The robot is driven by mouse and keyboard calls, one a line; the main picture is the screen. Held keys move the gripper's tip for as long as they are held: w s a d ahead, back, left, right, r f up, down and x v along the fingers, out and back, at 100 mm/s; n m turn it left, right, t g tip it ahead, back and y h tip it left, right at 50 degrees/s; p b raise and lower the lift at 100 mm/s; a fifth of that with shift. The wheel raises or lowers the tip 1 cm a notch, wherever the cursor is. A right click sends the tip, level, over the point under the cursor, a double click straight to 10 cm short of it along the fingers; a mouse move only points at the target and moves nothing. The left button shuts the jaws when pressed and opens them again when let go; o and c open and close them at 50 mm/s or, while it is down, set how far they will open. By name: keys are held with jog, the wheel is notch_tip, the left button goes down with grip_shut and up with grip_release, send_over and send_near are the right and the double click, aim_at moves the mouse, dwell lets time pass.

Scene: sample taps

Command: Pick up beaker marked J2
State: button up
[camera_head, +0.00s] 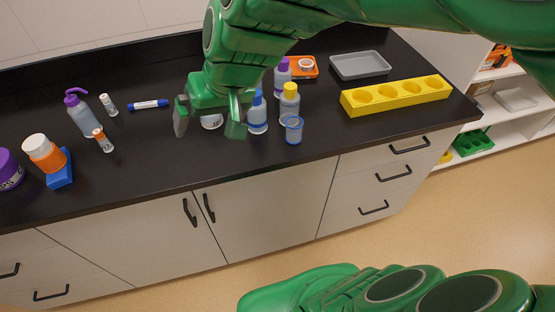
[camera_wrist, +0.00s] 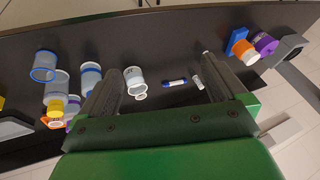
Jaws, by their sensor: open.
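A small clear beaker (camera_head: 211,122) with a white label stands on the black counter, partly hidden behind my gripper (camera_head: 208,118) in the head view. In the wrist view this beaker (camera_wrist: 133,76) shows dark marks on its label, too small to read surely as J2. My gripper is open and empty, with its fingers pointing down over the counter. In the wrist view the beaker is close beside the left finger of my gripper (camera_wrist: 168,70), not centred between the fingers. I cannot tell whether they touch.
Right of the beaker stand a blue-capped bottle (camera_head: 257,112), a yellow-capped bottle (camera_head: 289,104) and a blue-rimmed beaker (camera_head: 293,131). A yellow rack (camera_head: 396,95) and grey tray (camera_head: 360,65) lie farther right.

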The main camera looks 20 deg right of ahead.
jog(key=w+a+r+m+t, duration=0.1)
jog(key=w+a+r+t, duration=0.2)
jog(key=w, duration=0.5)
jog(key=w+a+m+t+h, duration=0.1)
jog(key=w+a+m+t, duration=0.2)
jog(key=w, duration=0.4)
jog(key=w+a+r+t, duration=0.25)
jog(key=w+a, duration=0.25)
jog(key=w, duration=0.3)
jog(key=s+d+f+m+h, duration=0.2)
jog(key=d+f+m+h, duration=0.2)
jog(key=d+f+h, duration=0.5)
jog(key=f, duration=0.5)
jog(key=a+f, duration=0.1)
jog(key=f, duration=0.4)
jog(key=a+f, duration=0.1)
jog(key=f, duration=0.4)
jog(key=shift+w+a+f, duration=0.1)
jog(key=shift+a, duration=0.05)
jog(key=shift+h, duration=0.3)
jog(key=shift+d+x, duration=0.15)
jog(key=shift+x, duration=1.8)
jog(key=shift+d+x, duration=0.1)
jog(key=shift+x, duration=1.8)
jog(key=shift+c, duration=0.2)
